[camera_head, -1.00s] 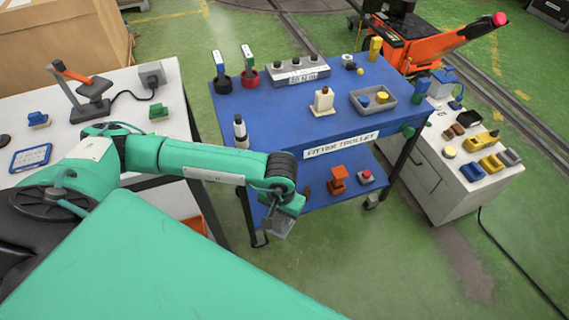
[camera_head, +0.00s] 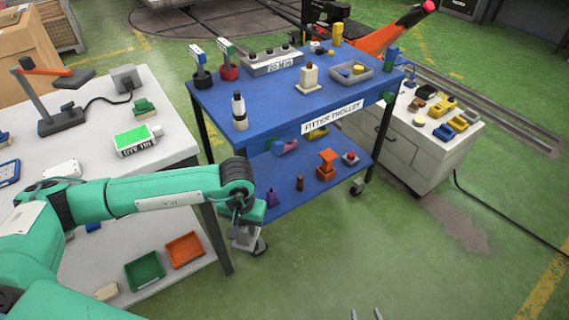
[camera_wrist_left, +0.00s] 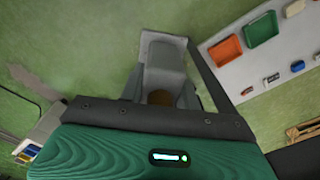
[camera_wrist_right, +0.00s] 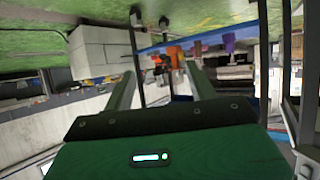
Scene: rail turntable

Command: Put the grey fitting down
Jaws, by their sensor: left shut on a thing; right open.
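The grey fitting (camera_head: 246,240) is held in my left gripper (camera_head: 250,222), below the wrist, over the green floor in front of the blue trolley (camera_head: 290,100). In the left wrist view the grey fitting (camera_wrist_left: 163,55) sits between the fingers, a hollow with a brownish inside facing the camera. My left gripper is shut on it and hides part of it. My right gripper (camera_wrist_right: 160,88) is open, with nothing between its fingers. Only its two fingertips (camera_head: 367,314) show at the bottom of the head view.
The white bench (camera_head: 100,165) at left carries a green-and-white box (camera_head: 137,139) and a lamp-like stand (camera_head: 60,115). Its lower shelf holds a green tray (camera_head: 145,270) and an orange tray (camera_head: 184,249). The trolley top has bare blue patches. A white cabinet (camera_head: 430,150) stands right.

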